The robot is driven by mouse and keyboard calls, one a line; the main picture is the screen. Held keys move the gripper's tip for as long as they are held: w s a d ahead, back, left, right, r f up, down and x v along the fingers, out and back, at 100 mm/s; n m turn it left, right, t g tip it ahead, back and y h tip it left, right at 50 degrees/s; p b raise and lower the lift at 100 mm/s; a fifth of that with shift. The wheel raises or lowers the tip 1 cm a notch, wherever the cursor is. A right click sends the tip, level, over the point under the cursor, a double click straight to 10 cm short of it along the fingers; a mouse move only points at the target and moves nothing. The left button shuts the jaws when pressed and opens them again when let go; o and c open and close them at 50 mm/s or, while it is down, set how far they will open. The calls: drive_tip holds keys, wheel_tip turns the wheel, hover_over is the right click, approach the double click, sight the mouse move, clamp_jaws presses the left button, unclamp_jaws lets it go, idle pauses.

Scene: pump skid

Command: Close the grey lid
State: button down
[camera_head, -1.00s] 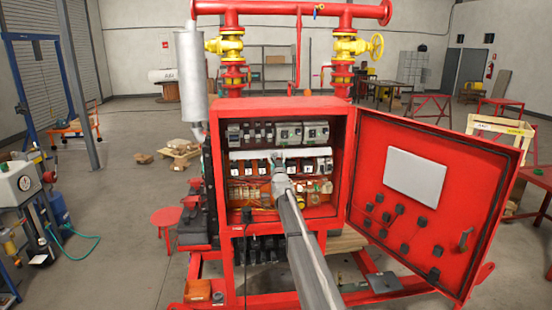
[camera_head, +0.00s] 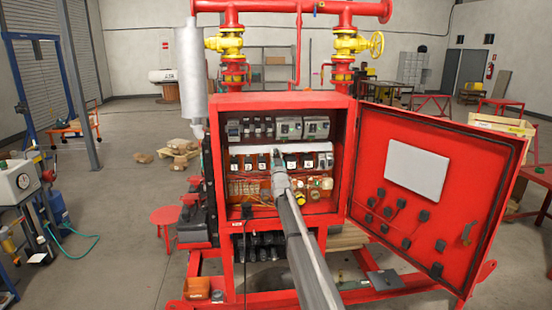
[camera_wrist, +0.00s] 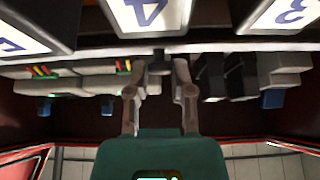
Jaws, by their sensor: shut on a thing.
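The grey lid (camera_head: 311,148) appears as a long pale strip inside the red cabinet, between the upper and middle rows of devices. In the wrist view its edge (camera_wrist: 240,46) runs across the picture, just beyond the numbered blocks. My gripper (camera_head: 279,155) reaches into the cabinet to the middle of this strip. In the wrist view the two fingers of my gripper (camera_wrist: 164,66) are drawn together on a small part at the strip's edge. The lid's full face and its hinge are hidden, so its angle is hard to tell.
The cabinet's red door (camera_head: 425,195) stands open to the right. Numbered blocks (camera_wrist: 145,15) sit close to my fingers, and grey breakers (camera_wrist: 85,78) line the upper row. Wiring (camera_head: 250,187) lies below. The cabinet walls bound the space at both sides.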

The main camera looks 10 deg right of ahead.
drive_tip(key=t+b, duration=0.1)
drive_tip(key=b, duration=0.1)
drive_tip(key=w+f+t+b, duration=0.1)
drive_tip(key=t+b, duration=0.1)
drive_tip(key=b, duration=0.1)
drive_tip(key=shift+f+t, duration=0.1)
drive_tip(key=shift+t, duration=0.2)
drive_tip(key=c, duration=0.5)
unclamp_jaws()
drive_tip(key=shift+s+r+p, duration=0.15)
drive_tip(key=shift+r+p, duration=0.05)
drive_tip(key=shift+p, duration=0.25)
drive_tip(key=g+p, duration=0.1)
drive_tip(key=p, duration=0.1)
drive_tip(key=r+g+p, duration=0.1)
drive_tip(key=g+p, duration=0.1)
drive_tip(key=s+g+p, duration=0.1)
drive_tip(key=p, duration=0.2)
drive_tip(key=shift+r+g, duration=0.3)
drive_tip(key=shift+g+p, duration=0.3)
drive_tip(key=shift+p, duration=0.2)
